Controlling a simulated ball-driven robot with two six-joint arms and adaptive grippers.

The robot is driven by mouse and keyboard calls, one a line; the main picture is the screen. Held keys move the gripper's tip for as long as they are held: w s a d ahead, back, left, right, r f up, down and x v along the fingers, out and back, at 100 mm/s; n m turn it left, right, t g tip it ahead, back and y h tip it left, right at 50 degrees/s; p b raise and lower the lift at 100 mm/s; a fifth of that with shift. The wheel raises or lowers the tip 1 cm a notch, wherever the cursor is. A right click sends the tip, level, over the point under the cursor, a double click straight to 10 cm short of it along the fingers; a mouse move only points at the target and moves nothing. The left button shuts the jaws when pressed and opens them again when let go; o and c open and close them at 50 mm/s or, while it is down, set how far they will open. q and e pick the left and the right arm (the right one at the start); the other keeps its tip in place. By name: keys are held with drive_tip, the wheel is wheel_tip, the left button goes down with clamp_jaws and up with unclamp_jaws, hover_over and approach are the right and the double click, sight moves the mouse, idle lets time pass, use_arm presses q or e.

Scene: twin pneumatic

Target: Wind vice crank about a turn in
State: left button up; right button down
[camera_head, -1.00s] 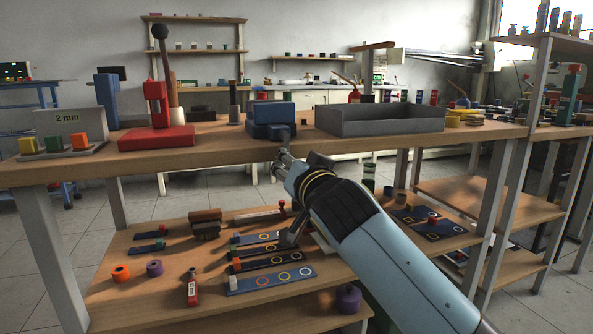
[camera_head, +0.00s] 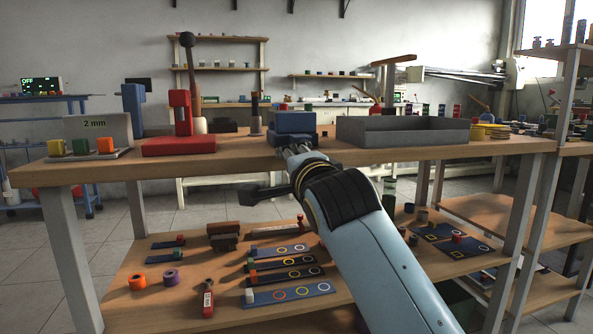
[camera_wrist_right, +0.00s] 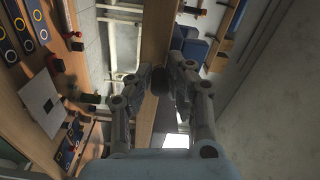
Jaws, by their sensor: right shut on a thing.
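The blue vice (camera_head: 294,124) stands at the front edge of the upper bench top, and its side also shows in the right wrist view (camera_wrist_right: 190,42). My right gripper (camera_head: 298,151) reaches up from below to the front of the vice. In the right wrist view its fingers (camera_wrist_right: 161,82) are closed on a small dark piece, the crank knob (camera_wrist_right: 160,80), in front of the bench edge. Most of the crank is hidden behind the fingers and wrist. My left gripper does not show.
A grey tray (camera_head: 400,132) stands right of the vice. A red press (camera_head: 180,130) and a block labelled 2 mm (camera_head: 95,126) stand to the left. The lower shelf (camera_head: 130,310) holds blue strips with rings (camera_head: 290,293) and small parts.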

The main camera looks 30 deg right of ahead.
drive_tip(key=shift+w+a+r+m, duration=0.15)
drive_tip(key=shift+r+m, duration=0.4)
drive_tip(key=shift+m, duration=0.6)
drive_tip(key=shift+a+r+m, duration=0.15)
drive_tip(key=shift+r+m, duration=0.35)
drive_tip(key=shift+m, duration=0.65)
drive_tip(key=c, duration=1.3)
unclamp_jaws()
drive_tip(key=shift+f, duration=0.2)
drive_tip(key=shift+o, duration=0.2)
wheel_tip(320, 180, up, 10)
